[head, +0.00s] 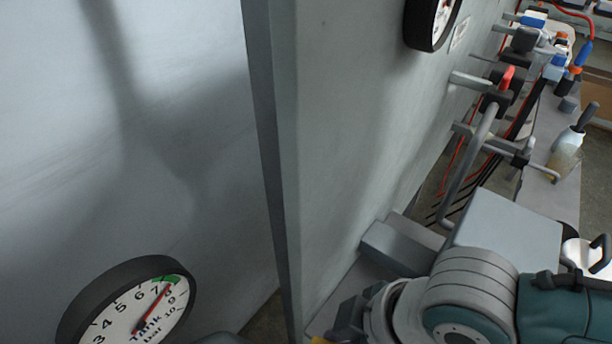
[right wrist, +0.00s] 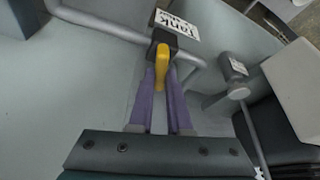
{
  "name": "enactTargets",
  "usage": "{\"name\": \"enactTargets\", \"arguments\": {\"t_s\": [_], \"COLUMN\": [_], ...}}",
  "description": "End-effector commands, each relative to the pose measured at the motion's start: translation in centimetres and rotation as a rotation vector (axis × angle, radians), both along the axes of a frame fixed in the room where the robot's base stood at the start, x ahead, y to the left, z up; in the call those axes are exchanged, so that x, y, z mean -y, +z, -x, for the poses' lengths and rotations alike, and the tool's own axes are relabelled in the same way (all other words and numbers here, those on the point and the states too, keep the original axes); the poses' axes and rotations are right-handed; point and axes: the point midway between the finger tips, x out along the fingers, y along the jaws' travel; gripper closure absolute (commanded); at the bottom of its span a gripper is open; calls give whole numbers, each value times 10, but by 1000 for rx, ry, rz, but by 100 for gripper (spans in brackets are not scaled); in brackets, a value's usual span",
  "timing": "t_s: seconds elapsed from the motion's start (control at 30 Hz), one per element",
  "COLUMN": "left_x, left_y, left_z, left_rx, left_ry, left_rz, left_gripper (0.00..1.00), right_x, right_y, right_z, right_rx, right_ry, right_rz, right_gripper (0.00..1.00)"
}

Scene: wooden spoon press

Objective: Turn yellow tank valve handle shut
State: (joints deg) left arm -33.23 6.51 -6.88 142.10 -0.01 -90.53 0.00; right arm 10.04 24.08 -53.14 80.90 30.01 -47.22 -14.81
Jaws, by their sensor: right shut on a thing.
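In the right wrist view, the yellow tank valve handle (right wrist: 161,70) points toward me from a dark valve body (right wrist: 163,41) on a grey pipe. A white label reading TANK (right wrist: 178,26) is beside it. The purple fingers of my right gripper (right wrist: 162,82) are on both sides of the handle, shut on it. In the head view, a small yellow piece shows at the bottom edge, and my right arm's wrist covers the lower right. My left gripper is in neither view.
A round tank gauge (head: 134,308) is at lower left, its red needle near the green band. Another gauge (head: 432,22) is at the top. A red-handled valve (head: 507,78), pipes and a crowded bench (head: 550,140) are at right. A grey wall edge (head: 275,150) divides the middle.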

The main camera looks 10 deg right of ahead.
Motion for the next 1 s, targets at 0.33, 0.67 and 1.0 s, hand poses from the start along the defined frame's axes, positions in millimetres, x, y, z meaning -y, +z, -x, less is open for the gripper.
{"name": "enactTargets", "arguments": {"t_s": [0.33,0.67,1.0], "left_x": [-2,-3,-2], "left_y": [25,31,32], "left_z": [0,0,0], "left_rx": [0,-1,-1], "left_ry": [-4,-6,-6], "left_rz": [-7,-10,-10], "left_gripper": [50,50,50], "right_x": [-2,-1,-1], "right_y": [3,2,1], "right_z": [0,-1,-1], "right_rx": [-2,0,0], "right_ry": [-235,-327,-337], "right_rz": [-4,-4,-4], "right_gripper": [100,100,100]}}
